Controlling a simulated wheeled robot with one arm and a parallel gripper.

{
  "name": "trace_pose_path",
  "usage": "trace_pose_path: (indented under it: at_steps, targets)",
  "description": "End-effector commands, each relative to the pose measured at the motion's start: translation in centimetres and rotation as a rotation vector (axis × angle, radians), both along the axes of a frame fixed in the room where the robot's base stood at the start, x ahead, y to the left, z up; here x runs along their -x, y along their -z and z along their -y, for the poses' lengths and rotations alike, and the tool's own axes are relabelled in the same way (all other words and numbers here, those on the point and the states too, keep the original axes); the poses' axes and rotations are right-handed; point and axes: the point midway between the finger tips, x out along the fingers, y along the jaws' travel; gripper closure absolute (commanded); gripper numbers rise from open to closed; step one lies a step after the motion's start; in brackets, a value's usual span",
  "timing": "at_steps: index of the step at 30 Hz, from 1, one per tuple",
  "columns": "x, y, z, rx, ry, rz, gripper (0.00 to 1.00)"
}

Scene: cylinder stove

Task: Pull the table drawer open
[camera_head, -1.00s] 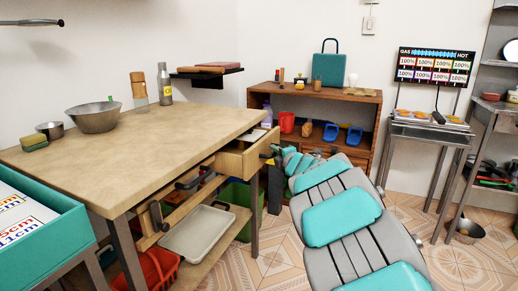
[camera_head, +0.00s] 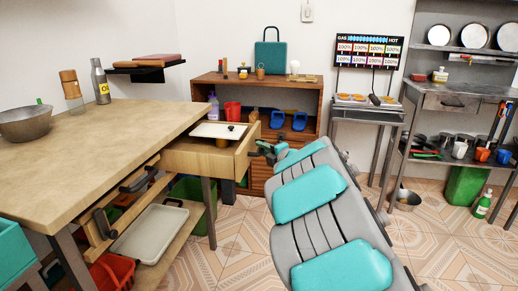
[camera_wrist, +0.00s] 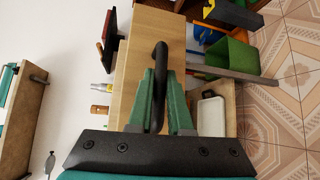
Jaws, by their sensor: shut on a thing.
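The wooden table (camera_head: 110,135) stands at the left in the head view. Its right-hand drawer (camera_head: 195,160) stands well out from under the tabletop, with a white flat item (camera_head: 218,131) and small dark things inside. My gripper (camera_head: 264,152) is at the drawer's outer front, at the end of my teal and grey arm. In the wrist view my green fingers (camera_wrist: 160,85) are closed around the dark curved handle (camera_wrist: 161,58) on the pale wooden drawer front (camera_wrist: 144,38). The handle is partly hidden between the fingers.
Other dark-handled drawer fronts (camera_head: 125,200) are under the table at left. A wooden shelf unit (camera_head: 315,92) stands behind the drawer, a stove stand (camera_head: 368,115) and metal shelving (camera_head: 475,100) to the right.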

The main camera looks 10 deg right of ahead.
Motion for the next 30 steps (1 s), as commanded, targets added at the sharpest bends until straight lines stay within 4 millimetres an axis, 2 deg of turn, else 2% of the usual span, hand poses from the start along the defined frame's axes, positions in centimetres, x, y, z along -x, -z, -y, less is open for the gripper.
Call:
trace_pose_path:
  at_steps: [5, 6, 14, 23, 30]
  targets:
    - [0.0, 0.0, 0.1, 0.0, 0.003, -0.001, 1.0]
    - [0.0, 0.1, 0.1, 0.0, 0.003, -0.001, 0.82]
    - [0.0, 0.0, 0.1, -0.001, 0.002, 0.0, 0.53]
    - [0.1, 0.0, 0.1, -0.001, 0.002, 0.0, 0.53]
    - [1.5, -0.1, 0.8, 0.002, 0.004, -0.002, 0.53]
